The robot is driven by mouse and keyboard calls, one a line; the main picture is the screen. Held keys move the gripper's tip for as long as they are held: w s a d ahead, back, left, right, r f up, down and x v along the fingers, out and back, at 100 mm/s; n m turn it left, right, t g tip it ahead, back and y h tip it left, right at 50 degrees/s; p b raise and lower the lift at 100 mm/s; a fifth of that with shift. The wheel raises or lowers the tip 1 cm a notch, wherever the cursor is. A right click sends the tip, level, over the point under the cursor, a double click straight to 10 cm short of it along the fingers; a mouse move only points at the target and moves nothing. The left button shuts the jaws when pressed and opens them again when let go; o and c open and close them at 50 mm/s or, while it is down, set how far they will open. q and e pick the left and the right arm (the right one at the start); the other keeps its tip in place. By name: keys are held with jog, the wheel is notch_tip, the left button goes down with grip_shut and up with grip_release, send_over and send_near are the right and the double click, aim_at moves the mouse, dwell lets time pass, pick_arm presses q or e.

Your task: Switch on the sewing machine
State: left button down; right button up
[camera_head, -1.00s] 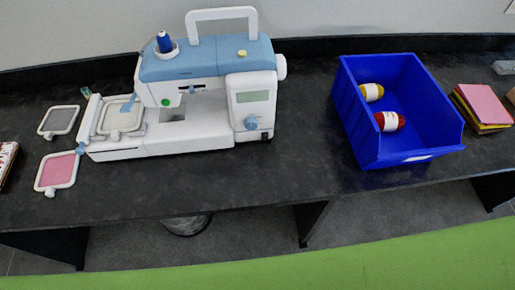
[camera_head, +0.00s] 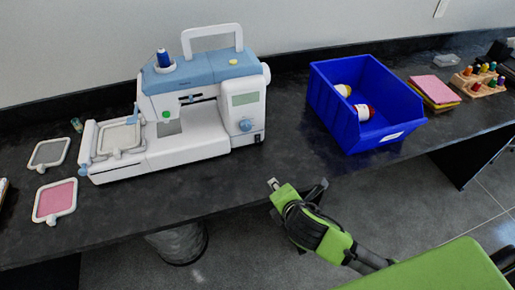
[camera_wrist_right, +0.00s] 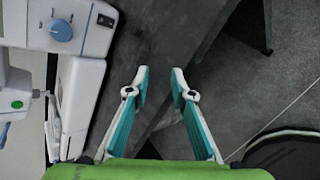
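The white and blue sewing machine (camera_head: 205,100) stands on the dark counter, left of centre in the head view. It has a green round button (camera_head: 166,114), a grey display (camera_head: 243,99) and a blue dial (camera_head: 245,125) on its front. In the right wrist view, part of the machine (camera_wrist_right: 82,95) lies along the left, with the dial (camera_wrist_right: 61,29) and green button (camera_wrist_right: 17,104) visible. My right gripper (camera_head: 297,185) is at the counter's front edge, right of and in front of the machine. Its fingers (camera_wrist_right: 160,72) are apart with nothing between them. My left gripper is out of view.
A blue bin (camera_head: 350,135) holding yarn stands right of the machine. Pink and yellow sheets (camera_head: 435,90) and a wooden spool rack (camera_head: 478,82) are farther right. Embroidery hoops (camera_head: 55,200) lie at left. The counter (camera_head: 200,190) is clear before the machine.

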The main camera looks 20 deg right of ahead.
aim_at(258, 141)
jog(key=w+r+n+t, duration=0.1)
jog(key=w+n, duration=0.1)
jog(key=n, duration=0.2)
jog(key=w+r+n+t, duration=0.1)
jog(key=w+r+n, duration=0.1)
jog(key=n, duration=0.1)
jog(key=w+r+n+t+y, duration=0.1)
jog(key=w+n, duration=0.1)
jog(key=n, duration=0.2)
jog(key=shift+d+r+n, duration=0.3)
jog(key=shift+w+r+n, duration=0.25)
jog(key=shift+n, duration=0.85)
jog(key=x, duration=1.3)
jog(key=shift+w, duration=0.4)
jog(key=shift+c, duration=0.3)
grip_shut()
